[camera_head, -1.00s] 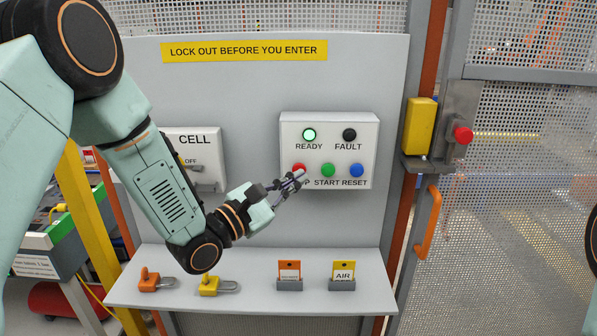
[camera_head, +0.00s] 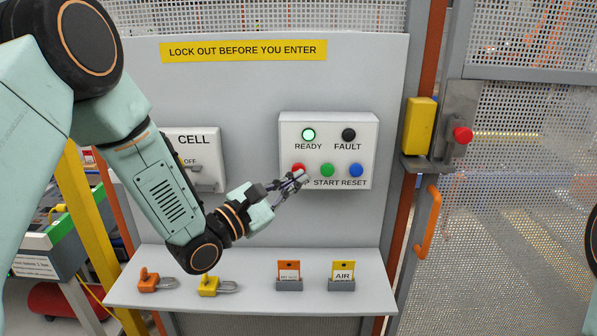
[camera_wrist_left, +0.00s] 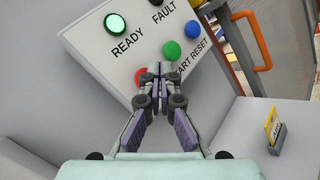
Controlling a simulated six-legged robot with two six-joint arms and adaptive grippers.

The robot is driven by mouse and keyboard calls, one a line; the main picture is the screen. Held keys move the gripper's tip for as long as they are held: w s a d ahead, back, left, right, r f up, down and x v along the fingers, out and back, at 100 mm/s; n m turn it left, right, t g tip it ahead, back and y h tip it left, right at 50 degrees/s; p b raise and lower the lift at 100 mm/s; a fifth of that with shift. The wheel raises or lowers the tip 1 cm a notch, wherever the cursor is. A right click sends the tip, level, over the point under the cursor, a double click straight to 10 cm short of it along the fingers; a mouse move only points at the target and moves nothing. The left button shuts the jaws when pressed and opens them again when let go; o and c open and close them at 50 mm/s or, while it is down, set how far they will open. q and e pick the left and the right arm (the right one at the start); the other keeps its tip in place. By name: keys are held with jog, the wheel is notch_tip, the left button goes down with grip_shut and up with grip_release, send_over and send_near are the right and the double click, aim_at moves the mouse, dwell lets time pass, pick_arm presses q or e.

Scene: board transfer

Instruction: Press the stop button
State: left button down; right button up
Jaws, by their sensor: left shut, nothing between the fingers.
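The control box (camera_head: 362,122) is on the grey panel. Its red stop button (camera_head: 298,168) is at the lower left, partly hidden by my left gripper (camera_head: 304,176), which also covers the label below it. In the left wrist view the red button (camera_wrist_left: 141,76) shows just left of my shut, empty fingertips (camera_wrist_left: 158,70). I cannot tell whether the fingertips touch it. The green start button (camera_head: 327,170) and blue reset button (camera_head: 356,170) are to its right. The ready lamp (camera_head: 308,134) glows green and the fault lamp (camera_head: 349,134) is dark. My right gripper is out of view.
A shelf (camera_head: 250,296) below holds an orange padlock (camera_head: 149,281), a yellow padlock (camera_head: 209,286) and two tags in holders. A switch box marked CELL (camera_head: 207,147) is behind my left arm.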

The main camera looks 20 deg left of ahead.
pick_arm(q)
jog(key=shift+w+a, duration=0.25)
jog(key=shift+w, duration=0.6)
dwell(0.9)
jog(key=shift+s+r, duration=0.1)
jog(key=shift+s, duration=0.05)
jog(key=shift+s+d, duration=0.25)
jog(key=shift+s, duration=0.45)
jog(key=shift+s, duration=0.1)
jog(key=shift+s+d+p, duration=0.2)
jog(key=shift+s+d, duration=0.05)
jog(key=shift+s, duration=0.5)
jog(key=shift+s+d+p, duration=0.2)
jog(key=shift+s+d, duration=0.05)
jog(key=shift+s, duration=0.55)
jog(key=shift+s+d+p, duration=0.2)
jog(key=shift+s+d, duration=0.05)
jog(key=shift+s, duration=0.5)
